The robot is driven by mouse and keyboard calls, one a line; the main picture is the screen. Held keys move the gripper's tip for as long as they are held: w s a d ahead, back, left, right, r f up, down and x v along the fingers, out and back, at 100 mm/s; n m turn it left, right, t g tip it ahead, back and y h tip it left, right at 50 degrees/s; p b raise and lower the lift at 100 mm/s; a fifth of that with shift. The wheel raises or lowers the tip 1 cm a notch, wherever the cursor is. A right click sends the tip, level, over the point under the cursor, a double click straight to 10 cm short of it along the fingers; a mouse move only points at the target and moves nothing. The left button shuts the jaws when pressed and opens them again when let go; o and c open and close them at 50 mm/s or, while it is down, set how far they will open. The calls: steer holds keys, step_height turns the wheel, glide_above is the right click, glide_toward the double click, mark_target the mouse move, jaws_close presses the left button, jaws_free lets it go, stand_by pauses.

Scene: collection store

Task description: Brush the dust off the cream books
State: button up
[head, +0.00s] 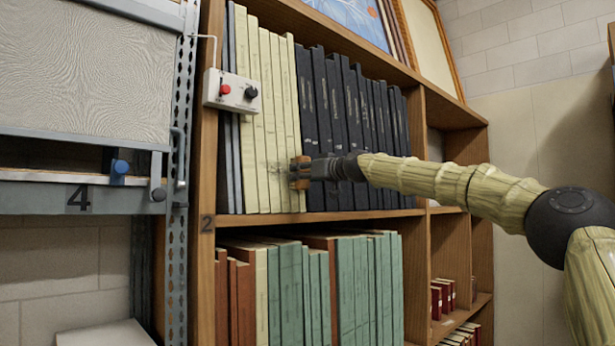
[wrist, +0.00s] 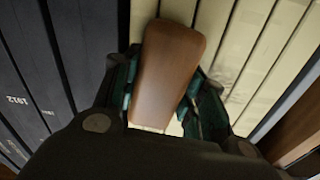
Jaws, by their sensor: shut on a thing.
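The cream books (head: 263,120) stand upright in a row at the left end of the upper shelf, and their spines also fill the upper right of the wrist view (wrist: 232,50). A greyish dusty smudge shows on the lower spines in the head view. My gripper (head: 301,172) is in front of the rightmost cream spines. It is shut on a brown wooden brush handle (wrist: 167,70), which lies between the two fingers in the wrist view. The bristles are hidden, so I cannot tell whether they touch the spines.
Dark blue books (head: 350,105) stand directly right of the cream ones. A control box (head: 232,93) with a red button and black knob is fixed at the shelf's left post, partly before the cream books. Green and brown books (head: 290,280) fill the shelf below.

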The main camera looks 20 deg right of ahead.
mark_target(277, 172)
steer(key=shift+a+f, duration=0.1)
steer(key=shift+a, duration=0.25)
steer(key=shift+s+a+b, duration=0.5)
steer(key=shift+s+a, duration=0.1)
steer(key=shift+a, duration=0.65)
steer(key=shift+s+a+b, duration=0.3)
steer(key=shift+a+b, duration=0.15)
steer(key=shift+a, duration=0.35)
steer(key=shift+s+a+b, duration=0.3)
steer(key=shift+a+b, duration=0.1)
steer(key=shift+a, duration=0.4)
steer(key=shift+a, duration=0.1)
